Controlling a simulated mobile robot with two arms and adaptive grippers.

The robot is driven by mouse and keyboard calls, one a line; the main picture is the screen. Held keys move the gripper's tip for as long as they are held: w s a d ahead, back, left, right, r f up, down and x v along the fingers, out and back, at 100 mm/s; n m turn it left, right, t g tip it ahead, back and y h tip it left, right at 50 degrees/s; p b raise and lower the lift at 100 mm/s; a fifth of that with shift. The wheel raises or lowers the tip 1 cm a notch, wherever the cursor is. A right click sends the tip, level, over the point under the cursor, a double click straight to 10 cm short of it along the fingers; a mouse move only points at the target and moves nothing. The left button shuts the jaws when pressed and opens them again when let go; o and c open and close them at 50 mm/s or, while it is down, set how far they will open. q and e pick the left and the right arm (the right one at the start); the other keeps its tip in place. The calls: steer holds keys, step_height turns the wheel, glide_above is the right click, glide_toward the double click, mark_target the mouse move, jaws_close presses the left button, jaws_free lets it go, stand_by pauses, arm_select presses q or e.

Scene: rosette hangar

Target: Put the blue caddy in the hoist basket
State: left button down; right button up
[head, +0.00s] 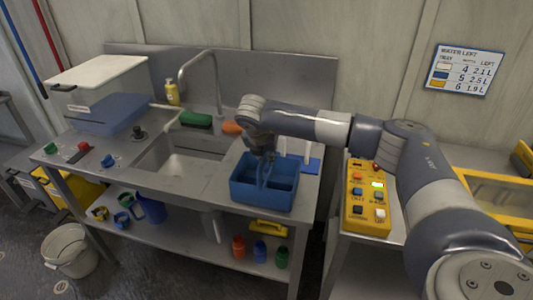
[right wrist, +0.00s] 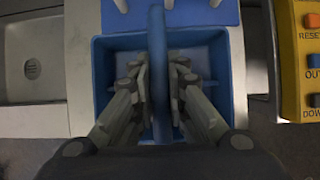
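The blue caddy (head: 262,196) is an open two-compartment box with a tall middle handle. It stands upright at the front right of the steel counter, right of the sink. My right gripper (head: 264,152) is above it, pointing down. In the right wrist view the fingers (right wrist: 159,85) lie close on both sides of the blue handle (right wrist: 158,25) and look shut on it. A yellow-framed structure (head: 497,192) stands at the far right, partly behind my right arm; I cannot tell whether it is the hoist basket. My left gripper is not in view.
A yellow control box (head: 367,197) with buttons stands right of the caddy. Bottles and a blue jug (head: 150,208) are on the shelf below. A bucket (head: 70,250) stands on the floor.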

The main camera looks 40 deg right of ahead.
steer(key=o, duration=0.4)
steer(key=b+v, duration=0.2)
steer(key=v, duration=0.9)
steer(key=shift+b, duration=0.4)
steer(key=shift+s+a+r, duration=0.2)
steer(key=shift+r, duration=0.35)
